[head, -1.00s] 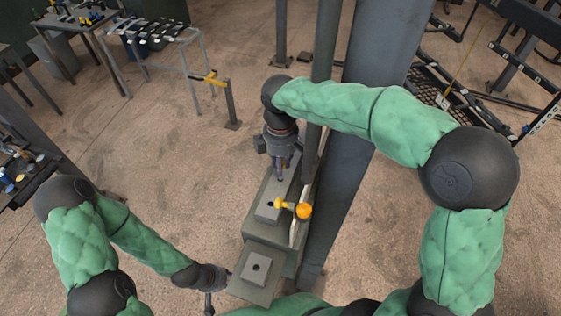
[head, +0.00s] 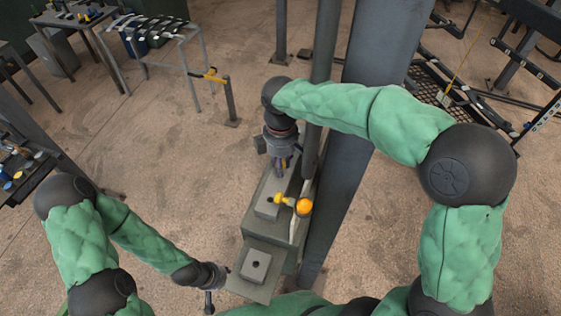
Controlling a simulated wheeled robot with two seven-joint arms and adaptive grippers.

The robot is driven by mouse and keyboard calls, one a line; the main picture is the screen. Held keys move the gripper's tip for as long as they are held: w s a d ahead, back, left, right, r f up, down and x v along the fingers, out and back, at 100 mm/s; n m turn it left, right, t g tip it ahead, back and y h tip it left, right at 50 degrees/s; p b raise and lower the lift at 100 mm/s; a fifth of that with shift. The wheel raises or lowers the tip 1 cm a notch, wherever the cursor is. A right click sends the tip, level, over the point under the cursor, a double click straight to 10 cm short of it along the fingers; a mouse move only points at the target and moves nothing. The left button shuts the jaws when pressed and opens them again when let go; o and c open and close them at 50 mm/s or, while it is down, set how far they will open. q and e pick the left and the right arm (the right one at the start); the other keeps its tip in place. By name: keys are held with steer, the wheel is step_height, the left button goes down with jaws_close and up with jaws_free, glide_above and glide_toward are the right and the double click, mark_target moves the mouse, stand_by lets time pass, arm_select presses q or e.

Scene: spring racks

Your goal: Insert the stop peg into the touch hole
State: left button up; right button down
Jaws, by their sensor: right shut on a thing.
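My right gripper (head: 281,172) points down over the far part of a grey-green block fixture (head: 265,227) beside a post. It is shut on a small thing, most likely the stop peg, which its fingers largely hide. A yellow rod with an orange-yellow ball (head: 304,206) lies across the fixture's middle, just in front of the gripper. A dark hole shows by the rod's left end, partly covered; I cannot tell whether it is the touch hole. A nearer small block (head: 256,266) has another dark hole in its top. My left gripper (head: 209,292) is low, left of the fixture; its fingers are unclear.
A thick grey column (head: 362,130) and a thinner post (head: 323,80) stand close to the right of the fixture. A short post with a yellow top (head: 230,100) stands farther back. Tables with tools are at the far left, racks at the right. The floor left of the fixture is free.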

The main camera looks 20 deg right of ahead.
steer(key=shift+f+b, duration=0.35)
steer(key=shift+f, duration=0.25)
steer(key=c, duration=1)
jaws_free()
steer(key=shift+o, duration=0.2)
step_height(320, 180, up, 12)
